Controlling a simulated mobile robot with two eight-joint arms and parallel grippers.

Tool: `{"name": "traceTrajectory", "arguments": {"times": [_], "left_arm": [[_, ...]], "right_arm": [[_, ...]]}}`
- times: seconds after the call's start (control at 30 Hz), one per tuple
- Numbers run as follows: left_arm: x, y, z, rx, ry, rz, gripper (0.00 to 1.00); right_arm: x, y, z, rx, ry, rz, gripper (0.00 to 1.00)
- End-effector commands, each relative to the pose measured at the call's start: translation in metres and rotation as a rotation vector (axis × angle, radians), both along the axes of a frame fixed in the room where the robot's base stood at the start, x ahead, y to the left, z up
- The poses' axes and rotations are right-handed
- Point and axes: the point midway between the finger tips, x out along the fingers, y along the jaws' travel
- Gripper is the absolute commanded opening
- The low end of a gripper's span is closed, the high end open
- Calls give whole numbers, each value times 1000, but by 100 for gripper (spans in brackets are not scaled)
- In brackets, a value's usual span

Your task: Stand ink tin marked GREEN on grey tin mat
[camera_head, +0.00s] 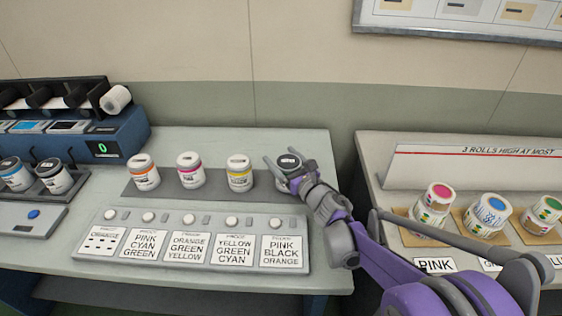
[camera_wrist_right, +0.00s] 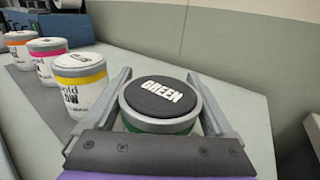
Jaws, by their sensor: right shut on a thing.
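The ink tin marked GREEN (camera_head: 288,161) has a black lid; the word GREEN and a green band under the lid show in the right wrist view (camera_wrist_right: 162,98). My right gripper (camera_head: 283,172) is shut on it, one finger on each side. The tin is upright, at the right end of the row of tins. The grey tin mat (camera_head: 212,197) is a dark strip under that row. The tin is over or on its right end; I cannot tell whether its base touches. My left gripper is not in view.
Tins with orange (camera_head: 143,171), pink (camera_head: 190,170) and yellow (camera_head: 239,172) bands stand on the mat, left of the held tin. A panel of buttons and cards (camera_head: 190,239) lies in front. Paint-marked rolls (camera_head: 487,215) stand on the right table.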

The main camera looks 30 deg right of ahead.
Motion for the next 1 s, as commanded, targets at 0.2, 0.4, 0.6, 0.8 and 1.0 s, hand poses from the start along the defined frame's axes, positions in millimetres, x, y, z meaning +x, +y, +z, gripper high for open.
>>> {"name": "traceTrajectory", "arguments": {"times": [0.2, 0.4, 0.6, 0.8, 1.0], "left_arm": [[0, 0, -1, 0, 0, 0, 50], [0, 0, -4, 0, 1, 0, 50], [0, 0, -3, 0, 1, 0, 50], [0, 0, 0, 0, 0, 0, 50], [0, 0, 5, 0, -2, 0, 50]], "right_arm": [[0, 0, -2, 1, -1, 0, 0], [0, 0, -7, 0, 0, 0, 90], [0, 0, -6, 0, 0, 0, 100], [-2, 0, -1, 0, -1, -1, 100], [-37, -2, -1, -1, -1, -2, 100]]}}
